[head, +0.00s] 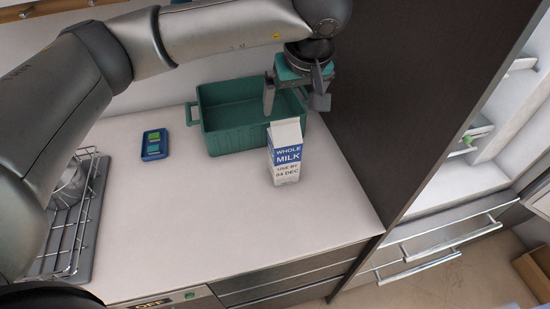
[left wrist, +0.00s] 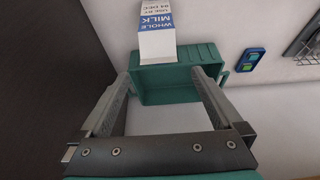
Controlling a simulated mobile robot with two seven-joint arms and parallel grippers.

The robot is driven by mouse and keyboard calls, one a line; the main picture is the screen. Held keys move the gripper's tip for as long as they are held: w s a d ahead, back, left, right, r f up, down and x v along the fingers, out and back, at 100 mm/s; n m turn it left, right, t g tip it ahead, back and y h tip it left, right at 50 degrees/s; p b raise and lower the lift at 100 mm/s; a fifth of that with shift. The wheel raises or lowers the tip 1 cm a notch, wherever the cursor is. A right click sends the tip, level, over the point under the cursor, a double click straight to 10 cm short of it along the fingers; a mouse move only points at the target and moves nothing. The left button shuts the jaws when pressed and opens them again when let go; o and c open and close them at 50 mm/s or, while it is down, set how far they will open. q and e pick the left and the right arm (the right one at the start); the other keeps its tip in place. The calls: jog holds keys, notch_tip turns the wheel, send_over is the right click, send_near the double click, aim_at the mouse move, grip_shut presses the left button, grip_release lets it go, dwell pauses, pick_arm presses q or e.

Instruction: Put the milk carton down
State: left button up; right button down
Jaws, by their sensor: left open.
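The milk carton (head: 285,153) is white with a blue "WHOLE MILK" label. It stands upright on the white counter (head: 215,225), in front of the green crate (head: 238,138). In the left wrist view the carton (left wrist: 157,35) shows beyond the crate's edge (left wrist: 178,77), apart from the fingers. My left gripper (head: 295,103) is open and empty, above the right part of the crate and behind the carton. Its two fingers (left wrist: 158,88) are spread wide in the left wrist view. My right gripper does not show.
A small blue holder (head: 154,145) with green and light-blue pieces lies left of the crate. A dish rack (head: 85,215) stands at the counter's left. A dark tall panel (head: 400,90) closes off the right side. The counter's front middle is clear.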

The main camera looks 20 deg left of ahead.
aim_at(284, 126)
pick_arm(q)
jog(key=x, duration=0.8)
jog(key=shift+p, duration=0.3)
jog(key=shift+w+p+x, duration=0.15)
jog(key=shift+p+x, duration=0.1)
jog(key=shift+x, duration=1.2)
jog(key=shift+w+p+x, duration=0.15)
jog(key=shift+p+x, duration=0.05)
jog(key=shift+x, duration=1.25)
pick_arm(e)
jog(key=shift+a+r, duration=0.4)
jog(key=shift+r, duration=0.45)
pick_arm(q)
jog(key=shift+r, duration=0.1)
grip_shut()
jog(key=shift+r, duration=0.15)
